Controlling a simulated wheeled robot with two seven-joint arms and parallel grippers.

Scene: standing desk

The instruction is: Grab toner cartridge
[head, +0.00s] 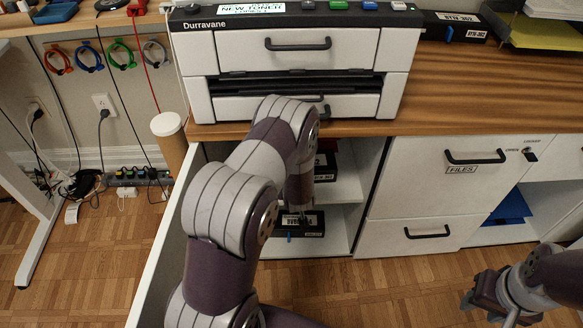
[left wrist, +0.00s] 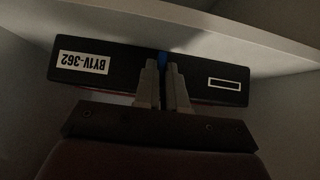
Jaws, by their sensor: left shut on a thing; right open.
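A black toner cartridge (head: 313,226) with a white label sits on the lower shelf of the open cabinet under the printer. In the left wrist view the cartridge (left wrist: 110,70) fills the middle, its label reading BY1V-362 upside down. My left gripper (left wrist: 164,78) is shut on the blue tab at the middle of its front face. In the head view my left arm reaches down into the cabinet and hides much of the cartridge and the fingers. My right gripper (head: 492,302) is open and empty at the lower right, over the floor.
Another black cartridge (head: 324,168) stands on the upper shelf (head: 346,188), close to my left forearm. The Durravane printer (head: 295,50) stands on the wooden desk (head: 480,85) above. A second labelled black box (head: 455,27) lies at its right. White file drawers (head: 425,190) border the cabinet.

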